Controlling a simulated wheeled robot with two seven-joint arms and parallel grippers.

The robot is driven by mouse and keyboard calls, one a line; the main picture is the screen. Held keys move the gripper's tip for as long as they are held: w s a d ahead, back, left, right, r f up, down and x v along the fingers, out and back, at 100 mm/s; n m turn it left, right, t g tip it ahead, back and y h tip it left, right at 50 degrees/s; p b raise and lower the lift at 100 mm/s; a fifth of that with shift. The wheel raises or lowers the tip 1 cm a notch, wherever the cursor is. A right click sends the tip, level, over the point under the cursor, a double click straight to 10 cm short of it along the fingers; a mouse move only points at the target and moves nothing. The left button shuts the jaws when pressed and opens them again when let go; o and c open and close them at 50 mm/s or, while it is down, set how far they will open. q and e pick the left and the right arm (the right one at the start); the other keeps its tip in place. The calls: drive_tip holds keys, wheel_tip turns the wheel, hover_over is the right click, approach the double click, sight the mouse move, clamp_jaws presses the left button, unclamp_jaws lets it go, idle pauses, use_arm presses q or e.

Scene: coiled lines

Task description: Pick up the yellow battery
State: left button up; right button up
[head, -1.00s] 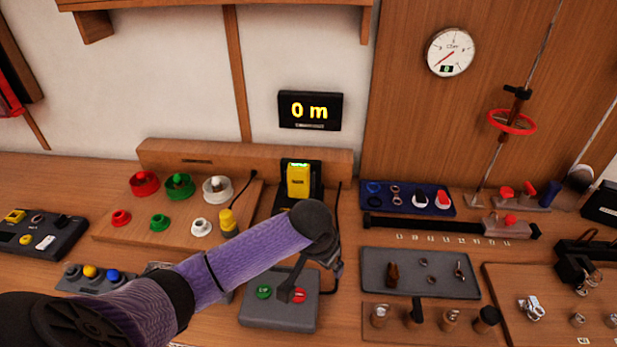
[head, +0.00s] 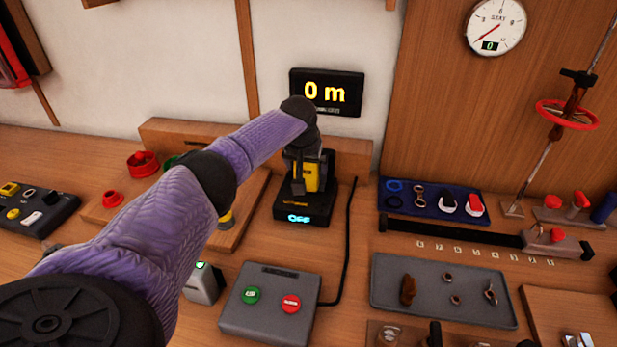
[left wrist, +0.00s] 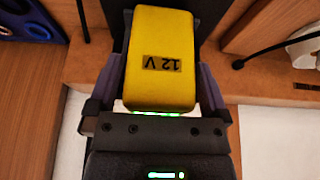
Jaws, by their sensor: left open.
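The yellow battery (head: 311,177) stands upright in its black charger dock (head: 303,212) on the bench, partly hidden by my left gripper in the head view. In the left wrist view the yellow battery (left wrist: 160,60) carries a "12 V" label and lies between the two fingers. My left gripper (head: 305,160) is open around the battery, one finger on each side. I cannot tell whether the fingers touch it. The dock's front display reads "OFF". My right gripper is not in view.
A grey box with green and red buttons (head: 268,306) stands in front of the dock. A black cable (head: 350,245) runs down to its right. A blue tray (head: 430,201) and a grey tray (head: 442,290) lie to the right. A display (head: 326,92) hangs behind.

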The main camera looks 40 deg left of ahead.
use_arm(q)
drive_tip(key=shift+r, duration=0.1)
clamp_jaws()
wheel_tip(320, 180, up, 10)
drive_tip(key=p, duration=0.3)
drive_tip(key=shift+r, duration=0.1)
drive_tip(key=shift+r+p, duration=1.05)
drive_tip(key=shift+p, duration=0.45)
drive_tip(key=shift+f, duration=0.1)
